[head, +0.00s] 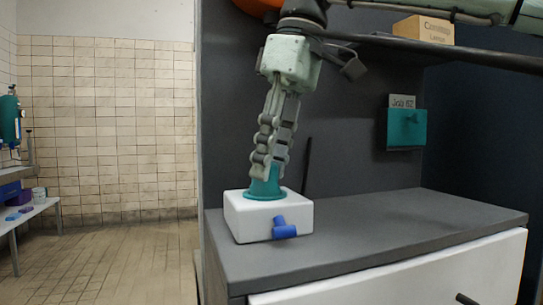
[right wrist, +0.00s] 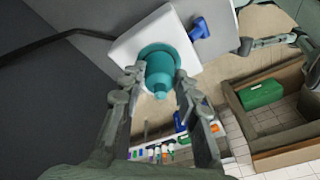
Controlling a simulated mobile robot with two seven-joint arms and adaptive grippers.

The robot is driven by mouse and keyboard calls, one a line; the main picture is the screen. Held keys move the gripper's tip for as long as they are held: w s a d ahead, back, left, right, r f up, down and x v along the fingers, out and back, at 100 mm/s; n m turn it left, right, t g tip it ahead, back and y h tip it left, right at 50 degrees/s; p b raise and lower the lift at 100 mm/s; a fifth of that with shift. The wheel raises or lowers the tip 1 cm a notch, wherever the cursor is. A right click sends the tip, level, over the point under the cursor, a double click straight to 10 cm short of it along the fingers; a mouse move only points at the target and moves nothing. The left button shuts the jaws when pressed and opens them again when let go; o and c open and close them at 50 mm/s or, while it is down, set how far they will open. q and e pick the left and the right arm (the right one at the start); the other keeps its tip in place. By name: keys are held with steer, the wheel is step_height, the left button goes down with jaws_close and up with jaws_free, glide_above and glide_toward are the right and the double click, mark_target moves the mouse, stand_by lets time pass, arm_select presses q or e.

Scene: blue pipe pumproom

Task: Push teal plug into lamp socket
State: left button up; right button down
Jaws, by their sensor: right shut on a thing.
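The teal plug (head: 265,184) has a narrow body and a wide round flange. It is upright on top of a white box (head: 245,219), its flange at the box's top face; the opening beneath is hidden. The box has a blue knob (head: 285,228) on its front and stands on a grey cabinet top. My right gripper (head: 268,168) points down from above, shut on the plug's upper body. In the right wrist view the plug (right wrist: 160,72) lies between the fingertips. What looks like my left gripper (right wrist: 268,42) shows small at the right there; its jaws are unclear.
The grey cabinet top (head: 400,225) is clear right of the box. A dark thin rod (head: 306,166) stands behind it. A teal holder (head: 406,128) with a "Job 62" card hangs on the back panel. A cardboard box (head: 424,30) sits on the upper shelf.

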steer(key=shift+f, duration=0.15)
steer(key=c, duration=1)
jaws_free()
steer(key=v, duration=1.2)
